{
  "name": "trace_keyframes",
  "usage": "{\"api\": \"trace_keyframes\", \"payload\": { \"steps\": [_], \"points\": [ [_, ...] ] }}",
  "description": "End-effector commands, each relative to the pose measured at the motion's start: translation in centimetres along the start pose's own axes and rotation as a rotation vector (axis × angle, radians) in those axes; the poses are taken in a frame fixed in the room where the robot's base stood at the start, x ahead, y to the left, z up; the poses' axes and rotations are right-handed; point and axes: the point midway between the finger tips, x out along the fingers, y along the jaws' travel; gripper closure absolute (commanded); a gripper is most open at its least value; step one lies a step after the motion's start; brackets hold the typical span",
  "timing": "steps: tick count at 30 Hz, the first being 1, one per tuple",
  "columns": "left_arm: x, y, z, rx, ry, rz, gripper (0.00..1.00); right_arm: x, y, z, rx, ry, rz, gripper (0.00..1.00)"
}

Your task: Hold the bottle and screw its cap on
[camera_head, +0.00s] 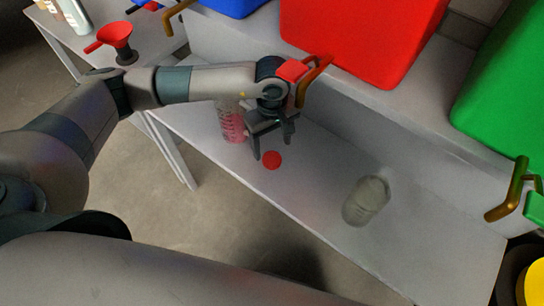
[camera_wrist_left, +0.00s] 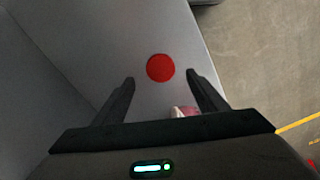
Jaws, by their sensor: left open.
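A small round red cap (camera_head: 272,160) lies on the grey work surface. It also shows in the left wrist view (camera_wrist_left: 160,67), ahead of and between my fingertips. My left gripper (camera_head: 274,150) is open and empty, pointing down just above the cap; its fingers also frame the left wrist view (camera_wrist_left: 161,79). A clear bottle with pink contents (camera_head: 233,128) stands on the surface left of the gripper, its upper part hidden by my arm. A pinkish piece of it seems to show near the right finger (camera_wrist_left: 184,111). My right gripper is out of view.
A greyish translucent cylinder (camera_head: 366,202) is on the surface to the right. A raised ledge behind carries a red bin (camera_head: 365,38) and a green bin (camera_head: 515,85). The surface's front edge drops to the floor.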

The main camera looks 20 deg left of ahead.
Motion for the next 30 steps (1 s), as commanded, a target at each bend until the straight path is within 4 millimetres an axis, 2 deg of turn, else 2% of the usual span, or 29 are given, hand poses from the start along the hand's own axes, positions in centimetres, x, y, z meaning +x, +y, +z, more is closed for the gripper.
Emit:
{"api": "trace_keyframes", "payload": {
  "steps": [11,17,24,30],
  "points": [
    [0.6,0.0,0.0,0.002,0.000,0.001,0.34,-0.3,-0.1,-0.1,0.001,0.000,-0.001,1.00],
    [1.2,-0.1,0.1,0.000,-0.001,-0.002,0.34,-1.2,-0.1,-0.1,0.001,0.000,-0.001,1.00],
    [3.5,-0.2,0.1,0.000,-0.001,-0.003,0.34,-3.2,-0.1,-0.3,0.001,0.000,-0.001,1.00],
    [5.6,-0.1,0.1,0.001,-0.002,-0.001,0.34,-3.7,0.0,-0.4,0.001,0.001,-0.001,1.00]
  ]
}}
